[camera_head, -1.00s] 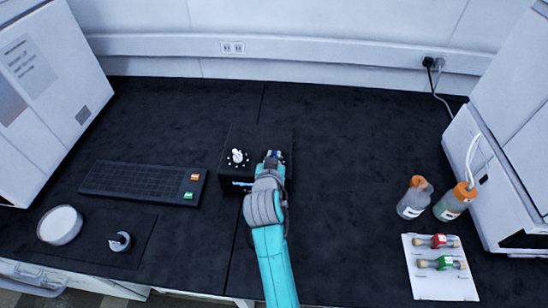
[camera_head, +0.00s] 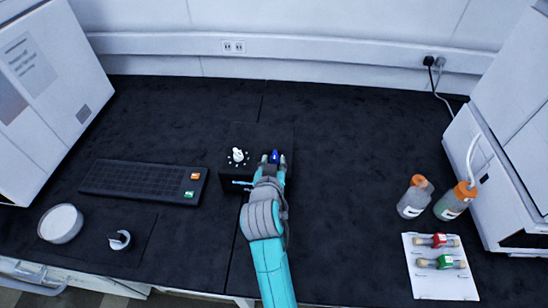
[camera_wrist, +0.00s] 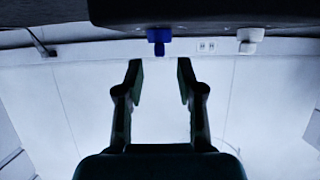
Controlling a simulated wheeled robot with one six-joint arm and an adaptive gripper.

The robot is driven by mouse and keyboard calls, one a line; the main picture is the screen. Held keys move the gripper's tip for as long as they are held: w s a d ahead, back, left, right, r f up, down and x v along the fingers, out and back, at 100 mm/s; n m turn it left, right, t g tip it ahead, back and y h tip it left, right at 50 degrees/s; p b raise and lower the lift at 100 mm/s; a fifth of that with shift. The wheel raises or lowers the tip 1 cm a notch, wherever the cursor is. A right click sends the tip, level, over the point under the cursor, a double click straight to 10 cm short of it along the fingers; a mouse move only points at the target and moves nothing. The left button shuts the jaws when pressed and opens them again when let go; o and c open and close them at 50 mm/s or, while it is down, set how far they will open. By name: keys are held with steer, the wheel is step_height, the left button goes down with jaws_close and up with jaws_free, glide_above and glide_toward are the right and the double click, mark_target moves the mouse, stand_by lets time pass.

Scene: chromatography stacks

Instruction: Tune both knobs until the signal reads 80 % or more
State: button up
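A black box (camera_head: 262,136) stands mid-bench with a white knob (camera_head: 237,155) at left and a blue knob (camera_head: 275,156) at right on its top. Small light marks ring the white knob. Cyan text shows on the box's front face, too small to read and partly hidden by my arm. My gripper (camera_head: 274,163) is open at the blue knob. The wrist view appears upside down: my open fingers (camera_wrist: 160,66) point at the blue knob (camera_wrist: 159,39), with a gap between tips and knob. The white knob (camera_wrist: 250,40) is off to the right there.
A black keyboard-like panel (camera_head: 135,178) with orange and green keys lies left of the box. A white dish (camera_head: 60,223) and a small dark-and-white item (camera_head: 119,240) are front left. Bottles (camera_head: 414,197) and a white card (camera_head: 440,287) with vials are at right. The bench behind is clear.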

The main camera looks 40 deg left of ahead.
steer(key=v, duration=0.8)
steer(key=shift+s, duration=0.15)
steer(key=shift+d, duration=0.1)
